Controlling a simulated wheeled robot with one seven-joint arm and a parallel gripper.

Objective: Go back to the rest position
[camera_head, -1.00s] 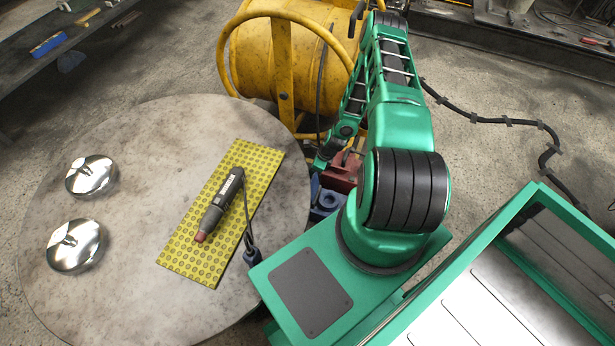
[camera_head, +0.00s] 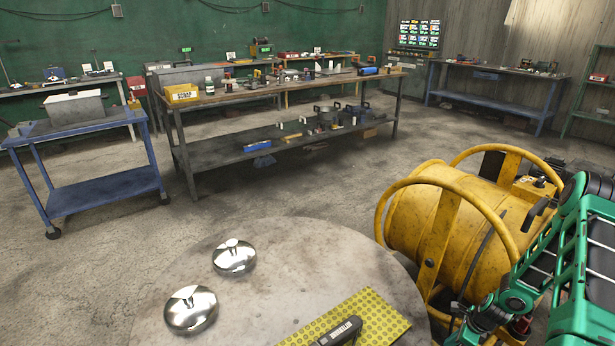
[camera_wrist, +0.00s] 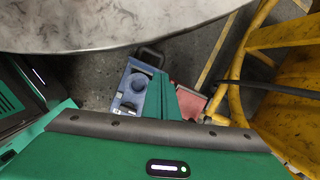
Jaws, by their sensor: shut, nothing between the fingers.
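My gripper (camera_wrist: 166,98) shows in the wrist view as green closed fingers, shut and empty, pointing down beside the round table. In the head view my green folded arm is at the right edge, and its end is low down beside the yellow reel. Two shiny metal dishes (camera_head: 234,257) (camera_head: 190,310) lie on the round table (camera_head: 290,245). A dark hand tool (camera_head: 338,333) lies on a yellow dotted mat (camera_head: 375,318) at the bottom edge, partly cut off.
A yellow drum reel (camera_head: 440,225) stands right of the table, close to my arm. In the wrist view the table edge (camera_wrist: 110,42), a blue object (camera_wrist: 140,92) and a red object (camera_wrist: 190,103) are near my gripper. A long workbench (camera_head: 285,92) and blue cart (camera_head: 75,130) stand behind.

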